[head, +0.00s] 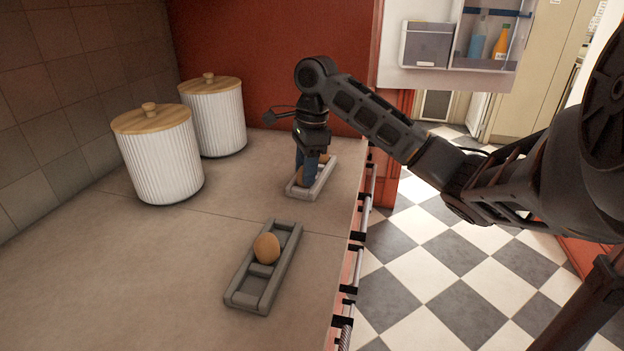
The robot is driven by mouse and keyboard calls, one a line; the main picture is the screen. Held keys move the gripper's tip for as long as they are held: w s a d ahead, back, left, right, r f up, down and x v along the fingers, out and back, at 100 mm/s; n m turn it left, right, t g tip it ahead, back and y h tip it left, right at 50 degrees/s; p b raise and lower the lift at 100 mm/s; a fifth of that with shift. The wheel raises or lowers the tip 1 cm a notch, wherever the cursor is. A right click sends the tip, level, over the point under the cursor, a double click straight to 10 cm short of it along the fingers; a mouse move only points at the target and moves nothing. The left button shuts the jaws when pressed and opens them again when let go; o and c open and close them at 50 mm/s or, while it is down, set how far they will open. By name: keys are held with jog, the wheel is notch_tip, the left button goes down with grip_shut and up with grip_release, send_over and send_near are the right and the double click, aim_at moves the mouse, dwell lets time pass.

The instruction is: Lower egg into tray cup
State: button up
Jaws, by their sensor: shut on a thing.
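My gripper (306,180) points down over the far grey tray (323,181), with its blue fingers low inside the tray outline. It is shut on an egg that is mostly hidden by the fingers; only small brown patches show around them. I cannot tell whether the held egg touches the cup. The front cup of the near tray is empty.
Two white ribbed canisters with wooden lids, one nearer (158,160) and one farther (215,120), stand left of the trays. The counter (150,270) is bare at the front left. Its right edge with rails (349,262) runs close to both trays. An open fridge door (450,45) hangs behind.

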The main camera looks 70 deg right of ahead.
jog(key=o, duration=1.1)
jog(key=shift+o, duration=0.2)
jog(key=shift+s+d+r+p, duration=0.1)
jog(key=shift+s+r+p, duration=0.1)
jog(key=shift+r, duration=1.1)
jog(key=shift+s+d+r+p, duration=0.1)
jog(key=shift+r+p, duration=0.15)
jog(key=shift+r, duration=1)
jog(key=shift+s+d+r+p, duration=0.1)
jog(key=shift+r+p, duration=0.1)
jog(key=shift+r, duration=1.1)
